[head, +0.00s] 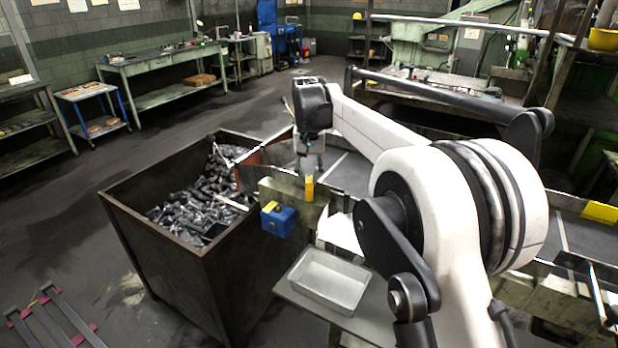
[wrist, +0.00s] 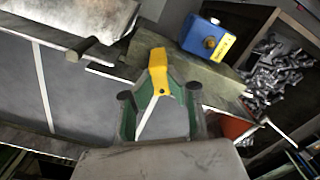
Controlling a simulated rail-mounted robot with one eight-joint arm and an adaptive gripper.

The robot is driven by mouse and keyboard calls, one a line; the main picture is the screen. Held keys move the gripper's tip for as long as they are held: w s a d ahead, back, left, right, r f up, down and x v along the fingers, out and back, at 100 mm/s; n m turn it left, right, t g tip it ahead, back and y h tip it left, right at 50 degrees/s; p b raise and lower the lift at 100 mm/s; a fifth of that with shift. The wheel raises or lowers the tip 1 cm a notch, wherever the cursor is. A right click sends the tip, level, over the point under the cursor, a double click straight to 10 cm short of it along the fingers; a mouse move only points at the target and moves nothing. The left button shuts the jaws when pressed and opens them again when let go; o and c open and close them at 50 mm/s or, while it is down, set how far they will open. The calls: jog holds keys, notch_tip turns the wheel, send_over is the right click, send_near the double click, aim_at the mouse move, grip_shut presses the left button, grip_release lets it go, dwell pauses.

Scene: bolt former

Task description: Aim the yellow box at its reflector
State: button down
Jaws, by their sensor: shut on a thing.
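The yellow box (head: 309,188) is small and sits at the tip of my gripper (head: 310,172), just above a pale metal ledge. In the wrist view the yellow box (wrist: 157,66) stands between the fingertips of my gripper (wrist: 158,92), which is shut on it. Its far end points toward the top of that picture. I cannot tell whether it touches the ledge below. I cannot pick out its reflector with certainty in either view. A blue box (head: 279,221) with a yellow label is mounted close by on the ledge's side; it also shows in the wrist view (wrist: 208,40).
A large dark bin (head: 180,262) of bolts (head: 205,195) stands to the left of my gripper. An empty metal tray (head: 329,281) lies below the ledge. A conveyor-like surface (wrist: 75,88) runs left in the wrist view. Open floor lies beyond the bin.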

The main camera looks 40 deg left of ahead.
aim_at(309, 179)
jog(key=shift+m, duration=0.4)
jog(key=shift+m+b, duration=0.7)
jog(key=shift+m, duration=1.9)
jog(key=c, duration=1.9)
grip_release()
jog(key=shift+o, duration=0.2)
jog(key=shift+r, duration=0.1)
notch_tip(309, 179, up, 12)
